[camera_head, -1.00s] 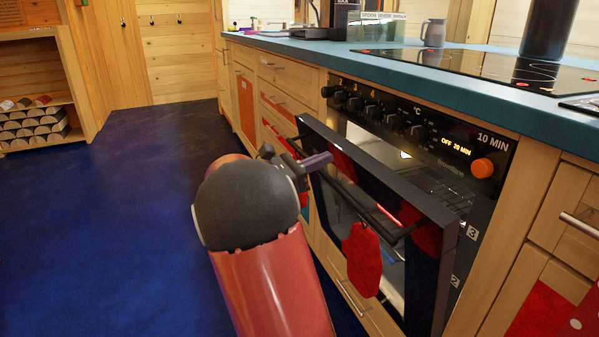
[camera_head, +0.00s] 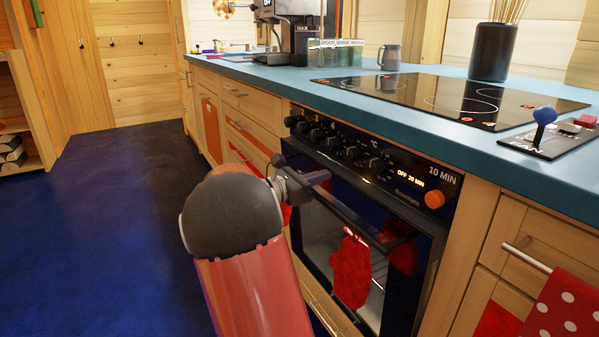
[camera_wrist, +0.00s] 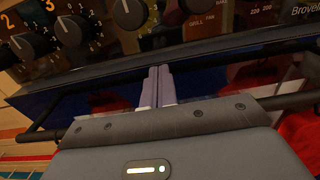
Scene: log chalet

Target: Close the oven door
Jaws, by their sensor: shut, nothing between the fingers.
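The black oven door (camera_head: 316,240) with its glass front stands at or almost at the oven front, just below the knob panel (camera_head: 370,155). I cannot tell whether a thin gap is left. A dark handle bar (camera_wrist: 290,103) runs across it, and a red oven mitt (camera_head: 350,270) hangs there. My gripper (camera_head: 322,177) is shut and empty at the upper left part of the door. In the wrist view its fingertips (camera_wrist: 159,70) reach past the handle bar to the door's upper edge. Whether they touch is unclear.
The blue countertop (camera_head: 420,107) with a black hob (camera_head: 440,95) runs above the oven. Drawers (camera_head: 255,110) are to the left. A dotted red towel (camera_head: 570,310) hangs from a rail at the lower right. The blue floor (camera_head: 100,220) at left is clear.

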